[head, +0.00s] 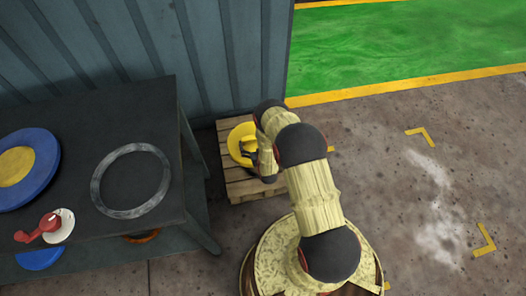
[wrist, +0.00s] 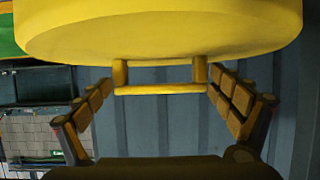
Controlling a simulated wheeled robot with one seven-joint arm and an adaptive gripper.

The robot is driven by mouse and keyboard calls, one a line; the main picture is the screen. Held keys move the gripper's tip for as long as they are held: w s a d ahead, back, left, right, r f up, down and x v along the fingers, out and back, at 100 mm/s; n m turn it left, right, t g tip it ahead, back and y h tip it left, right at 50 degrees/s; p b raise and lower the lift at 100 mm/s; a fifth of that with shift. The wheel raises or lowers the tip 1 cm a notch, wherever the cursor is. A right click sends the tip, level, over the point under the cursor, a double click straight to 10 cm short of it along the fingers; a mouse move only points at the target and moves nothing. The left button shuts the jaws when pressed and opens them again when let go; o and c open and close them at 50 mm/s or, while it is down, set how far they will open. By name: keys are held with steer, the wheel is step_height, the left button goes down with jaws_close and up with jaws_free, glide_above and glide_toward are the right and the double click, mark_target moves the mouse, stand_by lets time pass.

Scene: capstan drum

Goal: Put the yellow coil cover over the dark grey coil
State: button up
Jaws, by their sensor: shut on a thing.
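The yellow coil cover (head: 238,141) is round and shows over the wooden pallet by the wall, partly hidden by my arm. I cannot tell whether it rests on the pallet or is held above it. In the wrist view the cover (wrist: 160,28) fills the top, with a yellow bar handle (wrist: 160,89) on its near face. My gripper (wrist: 165,84) has its two fingers at the ends of this handle and is shut on it. In the head view my gripper (head: 256,152) is mostly hidden. I cannot make out the dark grey coil for certain.
A dark table (head: 100,115) stands left, bearing a flat grey ring (head: 164,186), a blue disc (head: 48,172) with a yellow centre, and a red object (head: 40,228) by a white disc. The wooden pallet (head: 243,190) is close to the corrugated wall (head: 150,50). The floor right is clear.

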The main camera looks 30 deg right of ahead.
steer(key=shift+m+h, duration=0.4)
steer(key=shift+h, duration=0.1)
steer(key=shift+s+d+f+b, duration=0.15)
steer(key=shift+d+f+b, duration=0.65)
steer(key=shift+f, duration=2.7)
steer(key=shift+s+d+f+b, duration=0.15)
steer(key=shift+d+f+b, duration=0.7)
steer(key=shift+f, duration=2.7)
steer(key=shift+s+d+f+b, duration=0.15)
steer(key=shift+d+f+b, duration=0.65)
steer(key=shift+f, duration=2.7)
steer(key=shift+s, duration=0.2)
steer(key=shift+f, duration=0.4)
steer(key=o, duration=0.9)
steer(key=shift+o, duration=0.6)
steer(key=shift+s, duration=0.1)
